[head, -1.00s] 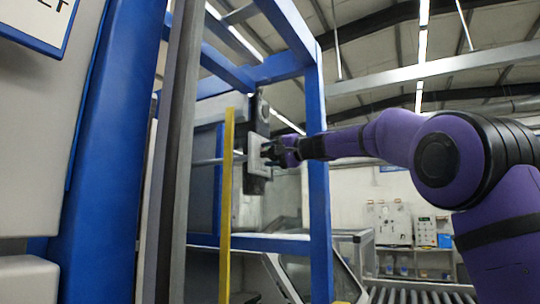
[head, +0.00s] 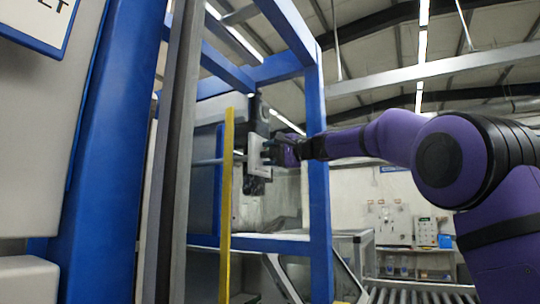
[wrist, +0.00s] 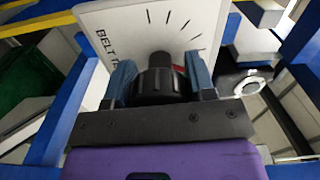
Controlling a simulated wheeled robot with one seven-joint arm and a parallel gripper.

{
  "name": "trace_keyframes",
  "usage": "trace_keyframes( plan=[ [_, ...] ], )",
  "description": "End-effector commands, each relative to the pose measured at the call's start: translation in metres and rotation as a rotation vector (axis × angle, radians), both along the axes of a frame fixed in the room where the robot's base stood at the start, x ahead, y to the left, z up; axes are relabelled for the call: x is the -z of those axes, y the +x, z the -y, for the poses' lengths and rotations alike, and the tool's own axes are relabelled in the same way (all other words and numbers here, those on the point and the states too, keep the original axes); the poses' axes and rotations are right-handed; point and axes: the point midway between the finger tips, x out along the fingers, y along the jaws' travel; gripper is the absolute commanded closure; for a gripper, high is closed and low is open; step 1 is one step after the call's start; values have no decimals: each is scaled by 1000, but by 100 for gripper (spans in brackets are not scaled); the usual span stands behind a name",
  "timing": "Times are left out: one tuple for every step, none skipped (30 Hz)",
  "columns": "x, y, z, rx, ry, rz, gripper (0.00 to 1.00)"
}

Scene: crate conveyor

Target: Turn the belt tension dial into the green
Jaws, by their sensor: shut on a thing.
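The belt tension dial is a black round knob (wrist: 160,78) in front of a white plate (wrist: 125,22) in the wrist view. The plate carries black tick marks and partly hidden "BELT TE" lettering. My gripper (wrist: 161,82) has one blue-grey finger on each side of the knob and is shut on it. A small red patch shows beside the knob, at the right finger. No green shows on the plate; the knob and fingers hide part of the scale. In the head view the plate (head: 253,157) is small and edge-on, with my gripper (head: 268,152) at it.
A blue frame (head: 318,180) stands around the dial, with a yellow upright bar (head: 226,200) to its left. A grey post and a wide blue column (head: 105,150) fill the left. A roller conveyor (head: 420,292) lies at the lower right. A round metal fitting (wrist: 250,84) is right of the plate.

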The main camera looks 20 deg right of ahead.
Motion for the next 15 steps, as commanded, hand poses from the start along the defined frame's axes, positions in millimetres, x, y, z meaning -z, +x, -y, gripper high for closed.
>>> trace_keyframes(
  plan=[
    [1, 1, 1, 1, -1, -1, 74],
    [1, 0, 0, 1, -1, -1, 74],
    [1, 0, 0, 1, -1, -1, 74],
    [1, 0, 0, 0, -1, -1, 43],
    [1, 0, 0, 0, -1, -1, 36],
    [1, 0, 0, 0, -1, -1, 27],
    [1, 0, 0, 0, -1, -1, 24],
    [1, 0, 0, 0, -1, -1, 24],
    [1, 0, 0, 0, -1, 0, 24],
    [1, 0, 0, 0, -1, 0, 24],
    [1, 0, 0, 0, -1, 0, 24],
    [1, 0, 0, 0, -1, 0, 24],
    [0, 0, 0, 0, -1, 0, 24],
    [0, 0, 0, 0, -1, 0, 24],
    [0, 0, 1, 0, -1, 0, 24]
  ],
)
